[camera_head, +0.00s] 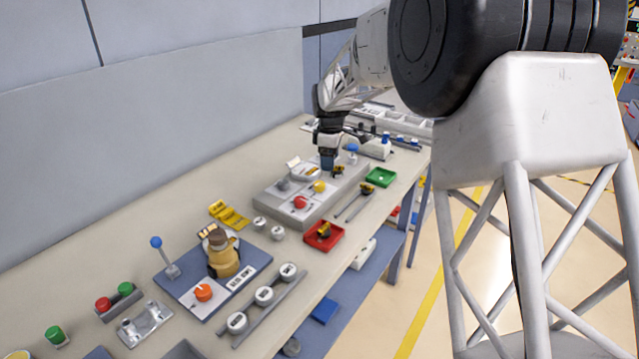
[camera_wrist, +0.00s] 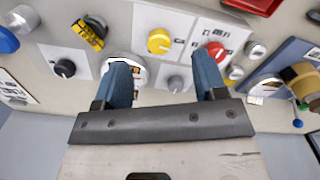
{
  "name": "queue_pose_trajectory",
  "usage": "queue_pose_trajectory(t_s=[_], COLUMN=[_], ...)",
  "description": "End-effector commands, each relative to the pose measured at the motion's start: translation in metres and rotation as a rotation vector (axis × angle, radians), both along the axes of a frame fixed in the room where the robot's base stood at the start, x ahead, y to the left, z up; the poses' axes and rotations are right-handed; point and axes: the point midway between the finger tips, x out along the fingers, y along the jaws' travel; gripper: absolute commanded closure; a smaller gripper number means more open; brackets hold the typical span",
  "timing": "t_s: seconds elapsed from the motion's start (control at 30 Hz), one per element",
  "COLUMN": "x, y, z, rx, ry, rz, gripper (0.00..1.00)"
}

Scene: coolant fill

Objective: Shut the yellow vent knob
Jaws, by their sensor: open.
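The yellow vent knob (camera_head: 319,187) sits on a light plate on the grey panel box (camera_head: 262,192). In the wrist view the yellow knob (camera_wrist: 159,41) lies beyond the fingertips, between their two lines, with a pale mark on its face. My gripper (camera_head: 327,163) is over the back part of the panel, behind the yellow knob in the head view. A red knob (camera_wrist: 216,50) is to the right, and a grey knob (camera_wrist: 176,83) shows between the fingers.
A white gauge (camera_wrist: 126,64) is partly hidden by the left finger. A black knob (camera_wrist: 64,68) is left of it. A green tray (camera_head: 381,177) and a red tray (camera_head: 323,236) stand by the panel. An orange knob (camera_head: 203,292) is nearer on the bench.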

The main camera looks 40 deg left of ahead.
Motion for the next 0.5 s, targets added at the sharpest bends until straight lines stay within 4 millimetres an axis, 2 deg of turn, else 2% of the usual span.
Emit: queue_pose_trajectory(t_s=[0.1, 0.2, 0.5], x=[-0.004, -0.005, -0.006], y=[0.022, 0.031, 0.034], z=[-0.011, -0.017, -0.018], rx=[-0.004, -0.005, -0.006], ry=[0.004, 0.005, 0.006], rz=[0.045, 0.066, 0.075], gripper=[0.35, 0.35, 0.35])
